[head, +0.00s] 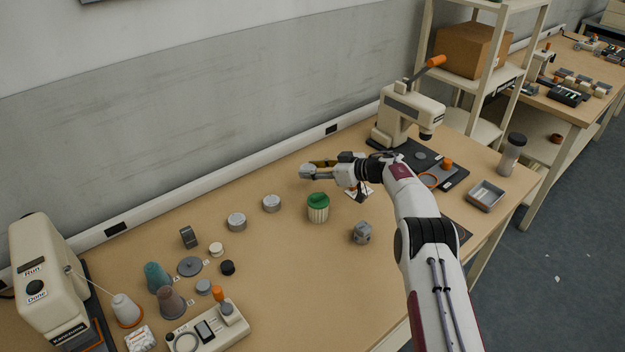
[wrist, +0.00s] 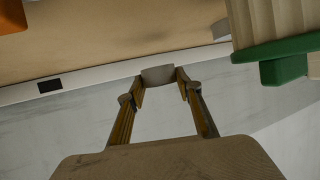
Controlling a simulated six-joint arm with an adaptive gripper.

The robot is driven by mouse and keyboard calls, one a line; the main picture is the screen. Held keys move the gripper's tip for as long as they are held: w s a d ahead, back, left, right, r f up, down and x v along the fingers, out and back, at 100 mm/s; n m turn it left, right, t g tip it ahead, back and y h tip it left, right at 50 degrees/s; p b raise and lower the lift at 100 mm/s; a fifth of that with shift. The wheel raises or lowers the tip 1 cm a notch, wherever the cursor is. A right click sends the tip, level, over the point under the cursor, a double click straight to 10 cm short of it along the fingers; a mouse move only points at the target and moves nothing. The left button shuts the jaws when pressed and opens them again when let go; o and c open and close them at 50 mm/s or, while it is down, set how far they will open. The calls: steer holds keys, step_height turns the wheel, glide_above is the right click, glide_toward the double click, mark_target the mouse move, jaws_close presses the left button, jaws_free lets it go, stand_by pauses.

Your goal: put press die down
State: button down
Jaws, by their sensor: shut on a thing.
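My gripper (head: 313,170) is shut on a small grey piece, which I take to be the press die (head: 306,172). It holds the die above the table, toward the wall. In the wrist view the grey die (wrist: 158,75) sits between the two fingertips (wrist: 160,80). The die's underside and its exact height over the table cannot be told. The cream press (head: 405,112) with an orange-tipped lever stands at the back right on a dark base.
A green-lidded ribbed jar (head: 318,210) stands just below my gripper in the head view. Two round metal tins (head: 271,203) (head: 237,222) stand left of it. A grey block (head: 362,232) is front right. A metal tray (head: 486,195) lies at right. Bare table lies front centre.

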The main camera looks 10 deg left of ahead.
mark_target(313, 189)
steer(key=shift+f, duration=0.1)
stand_by(0.3)
steer(key=shift+f, duration=1.75)
steer(key=shift+f, duration=0.7)
